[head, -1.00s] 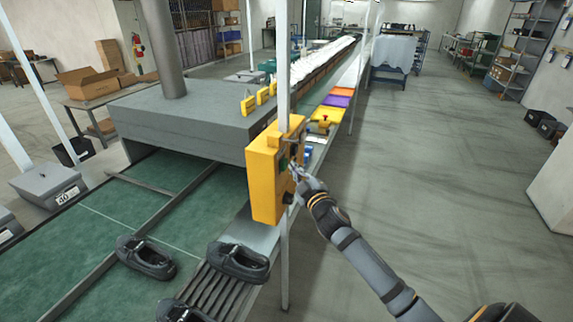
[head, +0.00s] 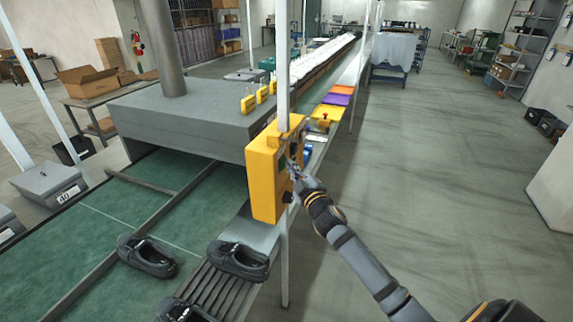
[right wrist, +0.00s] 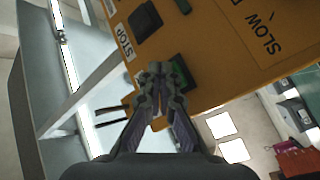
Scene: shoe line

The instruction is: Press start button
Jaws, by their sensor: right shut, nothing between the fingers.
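The yellow control box (head: 265,180) is fixed to a white post beside the conveyor in the head view. In the right wrist view, its face (right wrist: 225,50) carries a green button (right wrist: 183,76), a dark square button (right wrist: 145,20) and STOP and SLOW labels. My right gripper (head: 295,176) is at the box's right-hand face. It is shut and empty, and its fingertips (right wrist: 160,70) overlap the green button's left edge in the wrist view. I cannot tell whether they touch it. Any label by the green button is hidden. My left gripper is out of view.
The green conveyor (head: 120,240) with black shoes (head: 145,256) runs left of the box. A grey machine housing (head: 195,120) stands behind it. Yellow, purple and orange trays (head: 336,99) lie beyond the box. The floor (head: 440,190) to the right is clear.

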